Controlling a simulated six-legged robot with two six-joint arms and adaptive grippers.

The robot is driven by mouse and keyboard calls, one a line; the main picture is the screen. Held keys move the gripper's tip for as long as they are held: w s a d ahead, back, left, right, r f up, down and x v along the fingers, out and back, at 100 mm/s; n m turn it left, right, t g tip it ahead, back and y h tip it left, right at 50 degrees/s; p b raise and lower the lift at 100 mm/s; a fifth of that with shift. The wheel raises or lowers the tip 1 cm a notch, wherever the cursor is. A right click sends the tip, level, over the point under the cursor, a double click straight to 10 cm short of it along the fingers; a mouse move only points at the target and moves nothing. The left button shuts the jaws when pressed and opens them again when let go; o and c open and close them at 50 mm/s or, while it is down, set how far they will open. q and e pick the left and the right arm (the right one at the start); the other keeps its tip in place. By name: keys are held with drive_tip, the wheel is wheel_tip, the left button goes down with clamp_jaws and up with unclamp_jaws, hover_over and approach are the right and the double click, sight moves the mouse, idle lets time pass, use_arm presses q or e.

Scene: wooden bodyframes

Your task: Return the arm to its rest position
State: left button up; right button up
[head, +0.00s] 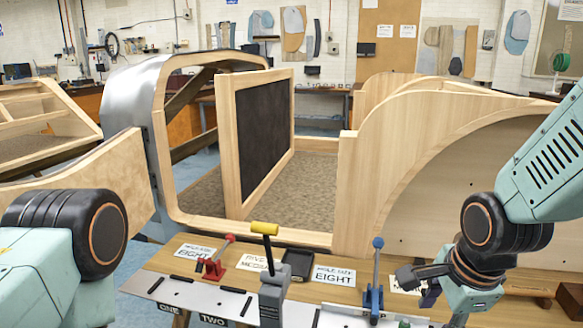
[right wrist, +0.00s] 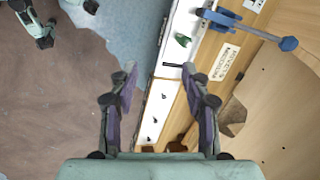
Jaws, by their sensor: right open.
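My right arm (head: 545,165) comes in from the right in the head view and bends down at the dark wrist joint near the bench's right part. In the right wrist view my right gripper (right wrist: 160,78) is open, with its two fingers apart and nothing between them. It hangs over the bench's front edge, and the floor shows to its left. My left arm (head: 65,240) fills the lower left of the head view. Its gripper is out of view.
A bench (head: 150,263) bears clamps with red (head: 216,257), yellow (head: 270,270) and blue (head: 375,285) handles, beside printed cards. The blue clamp also shows in the wrist view (right wrist: 225,20). A wooden bodyframe (head: 345,180) stands close behind. Floor left of the bench is clear.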

drive_tip(key=s+f+n+t, duration=0.1)
drive_tip(key=s+f+n, duration=0.1)
drive_tip(key=f+n, duration=0.6)
drive_tip(key=s+f+n, duration=0.3)
drive_tip(key=f+n, duration=0.4)
drive_tip(key=s+f+n+g, duration=0.1)
drive_tip(key=s+f+g, duration=0.1)
drive_tip(key=s+f, duration=0.4)
drive_tip(key=s+f+n+g, duration=0.1)
drive_tip(key=s+f, duration=0.5)
drive_tip(key=s, duration=0.8)
drive_tip(key=shift+a+f+g, duration=0.15)
drive_tip(key=shift+f+g, duration=0.15)
drive_tip(key=shift+g, duration=0.4)
